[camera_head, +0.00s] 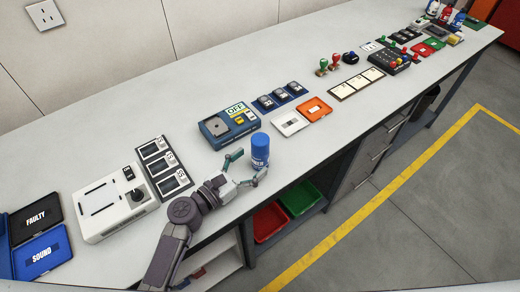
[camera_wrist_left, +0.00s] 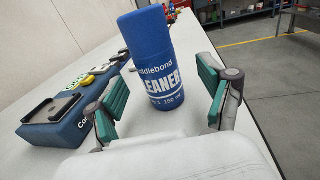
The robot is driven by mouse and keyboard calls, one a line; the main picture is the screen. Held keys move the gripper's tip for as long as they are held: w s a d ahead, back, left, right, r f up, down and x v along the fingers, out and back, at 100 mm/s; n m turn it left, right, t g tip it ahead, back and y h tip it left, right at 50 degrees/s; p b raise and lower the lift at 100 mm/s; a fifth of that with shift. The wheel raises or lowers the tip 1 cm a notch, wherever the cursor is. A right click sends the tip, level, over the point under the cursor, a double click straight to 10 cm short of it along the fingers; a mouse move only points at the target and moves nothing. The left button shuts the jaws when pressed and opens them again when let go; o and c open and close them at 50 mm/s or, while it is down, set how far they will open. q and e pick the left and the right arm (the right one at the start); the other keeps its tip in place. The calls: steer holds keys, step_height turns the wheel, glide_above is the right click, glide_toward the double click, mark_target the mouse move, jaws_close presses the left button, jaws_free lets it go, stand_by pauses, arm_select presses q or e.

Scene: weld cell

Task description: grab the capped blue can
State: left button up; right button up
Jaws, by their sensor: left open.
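The blue can (camera_head: 260,149) with a blue cap stands upright on the white bench near its front edge. In the left wrist view the can (camera_wrist_left: 153,65) shows white lettering and stands between the two green finger pads, a little beyond them. My left gripper (camera_head: 246,170) is open around the near side of the can, one finger to each side, with a visible gap. The left gripper also shows in the wrist view (camera_wrist_left: 164,108). My right gripper is not in view.
A blue tester box (camera_head: 228,127) marked OFF stands just behind the can. White and orange trays (camera_head: 314,109) lie to its right. Red and green bins (camera_head: 299,198) sit below the bench.

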mark_target(254, 157)
arm_select(q)
steer(key=x, duration=0.2)
steer(key=p+x, duration=0.1)
steer(key=x, duration=0.1)
steer(key=shift+w+a+r, duration=0.15)
steer(key=shift+r, duration=0.2)
steer(key=shift+w+d+f, duration=0.1)
steer(key=shift+w+d, duration=0.25)
steer(key=c, duration=1.3)
steer(key=shift+c, duration=0.5)
